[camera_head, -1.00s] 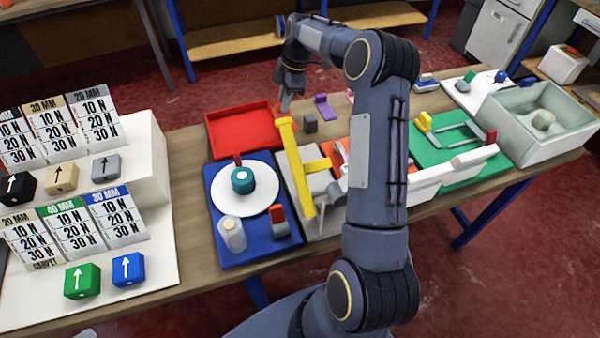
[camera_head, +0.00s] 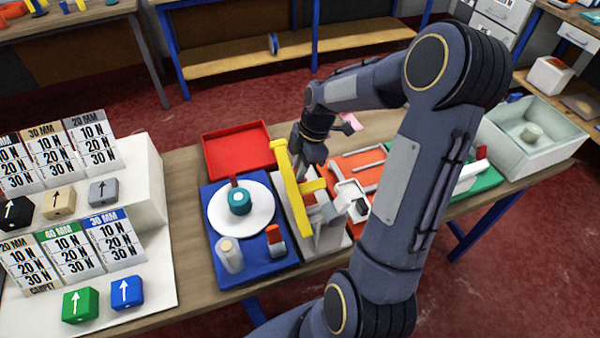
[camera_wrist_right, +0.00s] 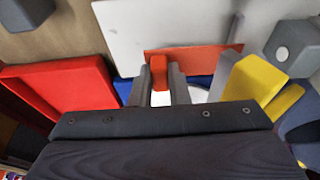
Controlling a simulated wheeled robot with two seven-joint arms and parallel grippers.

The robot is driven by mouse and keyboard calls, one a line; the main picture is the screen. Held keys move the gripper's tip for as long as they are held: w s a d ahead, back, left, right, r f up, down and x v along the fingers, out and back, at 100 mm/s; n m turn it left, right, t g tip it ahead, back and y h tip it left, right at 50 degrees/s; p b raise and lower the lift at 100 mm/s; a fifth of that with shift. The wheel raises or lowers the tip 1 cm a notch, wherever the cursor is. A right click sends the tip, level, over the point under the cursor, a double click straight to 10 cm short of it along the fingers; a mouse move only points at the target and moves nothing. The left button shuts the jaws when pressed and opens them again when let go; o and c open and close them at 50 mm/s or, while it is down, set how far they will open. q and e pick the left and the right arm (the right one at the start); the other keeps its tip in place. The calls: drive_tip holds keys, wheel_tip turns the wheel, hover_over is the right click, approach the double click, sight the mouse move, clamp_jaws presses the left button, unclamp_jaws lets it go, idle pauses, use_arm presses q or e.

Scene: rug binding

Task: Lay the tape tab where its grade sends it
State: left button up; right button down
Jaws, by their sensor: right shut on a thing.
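My right gripper (camera_head: 313,150) is over the bench, just behind the yellow lever (camera_head: 292,190) of a pale-based device; its fingertips are hidden in the head view. In the right wrist view my right gripper (camera_wrist_right: 159,88) is shut on a small orange-red piece (camera_wrist_right: 159,70), apparently the tape tab. Ahead of it lie a pale plate (camera_wrist_right: 150,25) and a flat orange strip (camera_wrist_right: 195,60). Whether the piece touches the strip I cannot tell. The empty red tray (camera_head: 238,150) is to the left; it also shows in the wrist view (camera_wrist_right: 62,88). My left gripper is out of view.
At left, printed cards (camera_head: 64,238) marked in MM and N stand above coloured arrow blocks, including a green one (camera_head: 80,305) and a blue one (camera_head: 127,292). A blue board (camera_head: 262,272) carries a white disc (camera_head: 222,213) with a teal knob. A pale green bin (camera_head: 555,150) stands at right.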

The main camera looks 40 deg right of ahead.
drive_tip(key=shift+f, duration=1.6)
drive_tip(key=shift+f, duration=0.2)
drive_tip(key=c, duration=1.4)
unclamp_jaws()
drive_tip(key=shift+r, duration=0.2)
drive_tip(key=v, duration=1.2)
drive_tip(key=shift+d, duration=0.1)
